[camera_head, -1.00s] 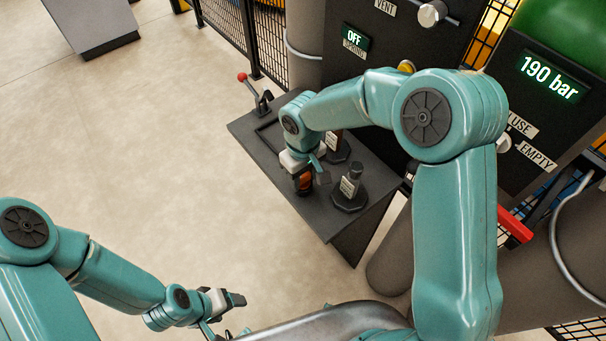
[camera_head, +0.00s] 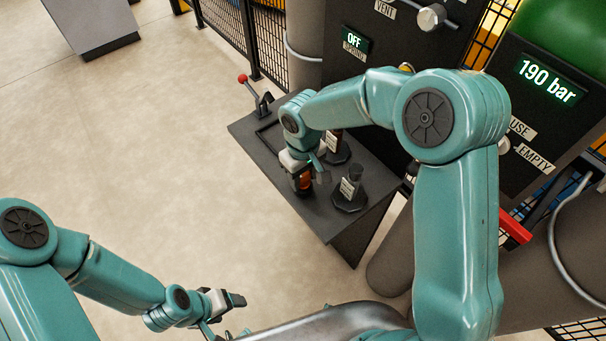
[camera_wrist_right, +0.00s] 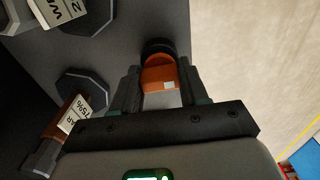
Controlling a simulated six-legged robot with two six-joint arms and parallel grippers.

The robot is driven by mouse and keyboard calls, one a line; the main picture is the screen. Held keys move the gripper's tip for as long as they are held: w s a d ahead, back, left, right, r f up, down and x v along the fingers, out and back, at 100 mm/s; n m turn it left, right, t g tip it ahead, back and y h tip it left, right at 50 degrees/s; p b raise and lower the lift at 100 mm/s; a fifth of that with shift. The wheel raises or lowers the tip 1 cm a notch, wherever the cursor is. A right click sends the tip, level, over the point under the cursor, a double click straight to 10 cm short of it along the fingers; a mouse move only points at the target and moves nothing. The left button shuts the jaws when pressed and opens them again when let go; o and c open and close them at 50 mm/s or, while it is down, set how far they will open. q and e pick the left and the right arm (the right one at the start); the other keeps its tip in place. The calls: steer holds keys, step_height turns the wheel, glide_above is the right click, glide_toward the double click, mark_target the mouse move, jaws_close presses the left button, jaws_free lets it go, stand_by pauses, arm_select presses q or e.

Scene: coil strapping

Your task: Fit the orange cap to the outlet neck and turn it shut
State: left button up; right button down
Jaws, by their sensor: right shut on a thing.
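My right gripper (camera_head: 310,180) is over the dark bench and is shut on an orange piece (camera_head: 305,181), which I take to be the orange cap. In the right wrist view the orange piece (camera_wrist_right: 160,76) sits between the two fingers, with a pale patch on its near side. A dark round part (camera_wrist_right: 158,47) lies just beyond it; I cannot tell whether they touch. I cannot make out the outlet neck for certain. My left gripper (camera_head: 228,302) hangs low over the floor, away from the bench; its finger gap is unclear.
The bench (camera_head: 335,225) carries dark labelled stands, one at the front (camera_head: 350,192) and one behind (camera_head: 336,150), close to my right gripper. A red-knobbed lever (camera_head: 250,88) is at its far left. Panels and grey cylinders stand behind and right. Open floor lies left.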

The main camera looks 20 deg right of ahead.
mark_target(304, 175)
steer(key=shift+r, duration=0.1)
steer(key=c, duration=1.2)
jaws_free()
steer(key=shift+c, duration=0.2)
jaws_close()
steer(key=shift+r+p, duration=1.4)
steer(key=shift+r, duration=0.8)
steer(key=shift+d+f, duration=0.1)
